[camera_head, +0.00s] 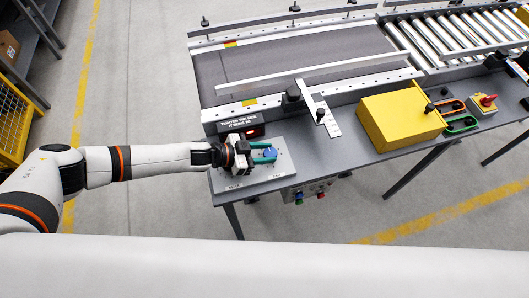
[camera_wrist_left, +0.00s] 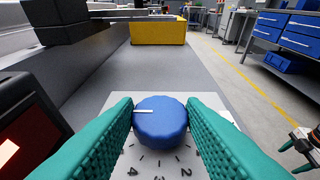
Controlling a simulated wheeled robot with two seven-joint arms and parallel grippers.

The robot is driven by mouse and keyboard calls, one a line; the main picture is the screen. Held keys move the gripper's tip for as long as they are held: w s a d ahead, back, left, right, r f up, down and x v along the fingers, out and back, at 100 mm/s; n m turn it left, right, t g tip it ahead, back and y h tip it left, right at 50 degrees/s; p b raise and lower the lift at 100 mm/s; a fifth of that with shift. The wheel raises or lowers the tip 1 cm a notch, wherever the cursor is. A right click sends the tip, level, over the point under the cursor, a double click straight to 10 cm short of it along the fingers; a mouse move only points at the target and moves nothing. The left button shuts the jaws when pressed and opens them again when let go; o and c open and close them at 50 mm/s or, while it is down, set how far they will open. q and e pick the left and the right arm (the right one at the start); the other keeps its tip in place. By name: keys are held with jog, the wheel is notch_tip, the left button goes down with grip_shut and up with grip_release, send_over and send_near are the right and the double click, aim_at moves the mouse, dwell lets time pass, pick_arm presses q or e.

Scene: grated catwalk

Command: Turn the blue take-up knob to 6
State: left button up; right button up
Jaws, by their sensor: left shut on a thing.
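The blue take-up knob (camera_head: 270,153) sits on a pale dial plate (camera_head: 281,167) at the table's near left corner. My left gripper (camera_head: 264,154) reaches it from the left. In the left wrist view the green fingers (camera_wrist_left: 160,122) are shut on the knob (camera_wrist_left: 160,122), one on each side. The knob's white line points left in that view, at the left finger. The numerals 4, 3 and 2 show below the knob; the other marks are hidden by the fingers. Part of my right gripper (camera_wrist_left: 304,140) shows at the wrist view's right edge, too small to read.
A dark display with red figures (camera_head: 255,131) stands just behind the plate, under a sign. The yellow box (camera_head: 402,115) is farther right, before a red switch (camera_head: 487,101). The conveyor belt (camera_head: 300,68) runs behind.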

pick_arm(q)
jog(key=shift+r, duration=0.1)
dwell(0.3)
jog(key=o, duration=1)
jog(key=v, duration=1.2)
jog(key=shift+w, duration=0.15)
